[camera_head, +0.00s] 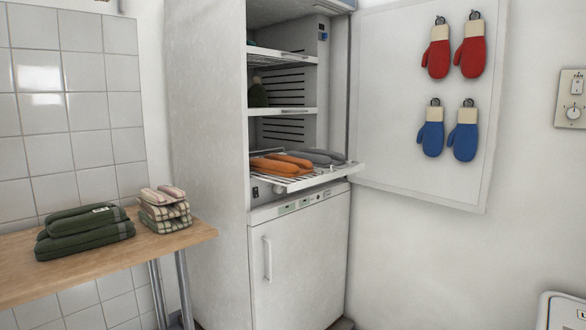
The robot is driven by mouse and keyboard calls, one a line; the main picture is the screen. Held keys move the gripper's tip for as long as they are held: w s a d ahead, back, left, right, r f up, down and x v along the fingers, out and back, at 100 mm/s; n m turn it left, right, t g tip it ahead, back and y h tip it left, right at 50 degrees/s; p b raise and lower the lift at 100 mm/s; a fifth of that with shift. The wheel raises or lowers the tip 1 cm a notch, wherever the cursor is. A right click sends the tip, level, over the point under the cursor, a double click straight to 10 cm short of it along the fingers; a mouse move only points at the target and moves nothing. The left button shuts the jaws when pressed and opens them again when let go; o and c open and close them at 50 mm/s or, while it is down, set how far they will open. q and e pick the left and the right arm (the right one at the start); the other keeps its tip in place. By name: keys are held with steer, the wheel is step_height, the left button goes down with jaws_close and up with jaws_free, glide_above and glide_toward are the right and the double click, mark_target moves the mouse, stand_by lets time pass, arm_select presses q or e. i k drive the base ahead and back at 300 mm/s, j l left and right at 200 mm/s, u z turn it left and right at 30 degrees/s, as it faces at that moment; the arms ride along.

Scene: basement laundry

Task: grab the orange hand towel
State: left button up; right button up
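An orange hand towel (281,164), folded, lies on the pulled-out wire rack (305,180) of the open white cabinet. A grey folded towel (319,156) lies on the same rack, just to its right and a little behind. Neither of my grippers shows in the head view.
The cabinet door (420,190) stands open to the right, with red mittens (470,52) and blue mittens (463,138) hung on it. At left, a wooden counter (60,272) bears green towels (85,232) and striped cloths (164,211). A dark green item (258,94) sits on a higher shelf.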

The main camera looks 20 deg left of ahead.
mark_target(281, 164)
steer(key=i+l+u, duration=0.1)
steer(key=u, duration=0.25)
steer(key=i+u, duration=0.1)
steer(key=u, duration=0.25)
steer(key=l+u, duration=0.2)
steer(key=u, duration=0.15)
steer(key=i+l+u, duration=0.15)
steer(key=l, duration=0.2)
steer(key=i+l+u, duration=0.2)
steer(key=l, duration=0.15)
steer(key=l+u, duration=0.15)
steer(key=l, duration=0.2)
